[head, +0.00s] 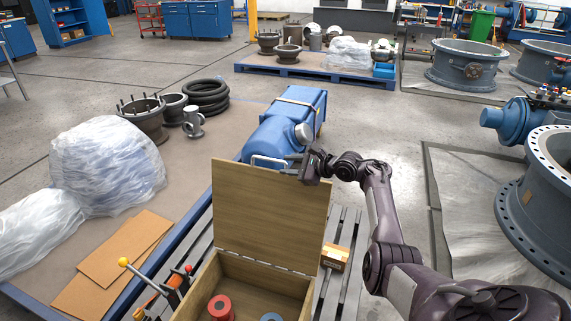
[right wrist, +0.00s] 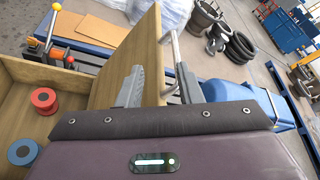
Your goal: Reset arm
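My right arm reaches in from the lower right of the head view. Its gripper (head: 289,163) is just above and behind the raised lid's top right corner. My left gripper is not in view.
The open box holds a red spool (head: 221,307) and a blue spool (head: 271,318). A blue machine (head: 272,138) stands behind the lid. A small carton (head: 335,257) lies right of the box. Large flanged valve bodies (head: 540,190) stand at the right.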

